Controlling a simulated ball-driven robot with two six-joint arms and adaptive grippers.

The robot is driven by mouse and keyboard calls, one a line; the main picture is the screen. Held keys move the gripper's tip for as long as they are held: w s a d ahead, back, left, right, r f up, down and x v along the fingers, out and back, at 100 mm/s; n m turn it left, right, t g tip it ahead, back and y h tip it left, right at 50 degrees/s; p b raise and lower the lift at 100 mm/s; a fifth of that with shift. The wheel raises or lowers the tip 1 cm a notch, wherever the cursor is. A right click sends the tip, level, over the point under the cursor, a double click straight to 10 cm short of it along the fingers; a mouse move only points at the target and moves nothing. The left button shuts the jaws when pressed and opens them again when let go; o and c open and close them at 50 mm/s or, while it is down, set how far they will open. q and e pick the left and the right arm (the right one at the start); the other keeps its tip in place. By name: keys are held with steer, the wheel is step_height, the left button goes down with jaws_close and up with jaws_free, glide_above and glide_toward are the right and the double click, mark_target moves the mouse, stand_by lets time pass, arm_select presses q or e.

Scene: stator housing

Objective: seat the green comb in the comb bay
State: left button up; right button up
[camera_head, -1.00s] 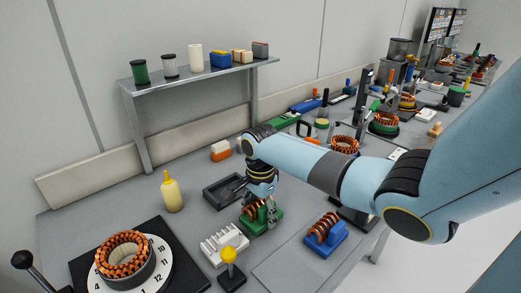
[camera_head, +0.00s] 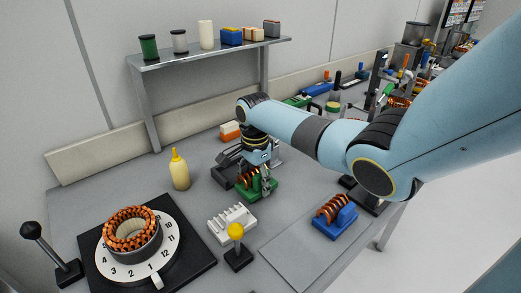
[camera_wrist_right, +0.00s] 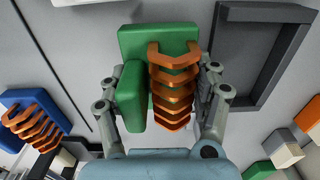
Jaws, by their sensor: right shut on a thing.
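The green comb (camera_head: 262,192), a green block with a row of copper coils, is in my right gripper (camera_head: 257,183). In the right wrist view the green comb (camera_wrist_right: 160,42) lies between the two grey fingers of the gripper (camera_wrist_right: 163,98), which are shut on it. Its clearance above the table is hard to tell. A dark rectangular tray with an empty recess (camera_wrist_right: 268,14), which looks like the comb bay, is beside the comb. In the head view the dark tray (camera_head: 221,179) is just behind and left of the comb, partly covered by my gripper. My left gripper is out of view.
A white slotted rack (camera_head: 232,224) and a yellow-knobbed lever (camera_head: 236,246) stand in front of the comb. A blue comb with copper coils (camera_head: 342,222) sits right. A yellow bottle (camera_head: 180,170) and a dial with a copper-wound stator (camera_head: 131,232) stand left.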

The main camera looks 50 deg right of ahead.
mark_target(244, 171)
steer(key=shift+w, duration=0.4)
steer(key=shift+r, duration=0.15)
steer(key=shift+p, duration=0.35)
stand_by(0.5)
stand_by(0.4)
steer(key=shift+w, duration=0.3)
steer(key=shift+w+d+f+b, duration=0.1)
steer(key=shift+w+d+b, duration=0.05)
steer(key=shift+w+b, duration=0.85)
steer(key=shift+w+d+f+b, duration=0.1)
steer(key=shift+w+b, duration=0.75)
steer(key=shift+b, duration=0.15)
steer(key=shift+w+d+r+b, duration=0.1)
steer(key=shift+w+b, duration=0.75)
steer(key=shift+b, duration=0.05)
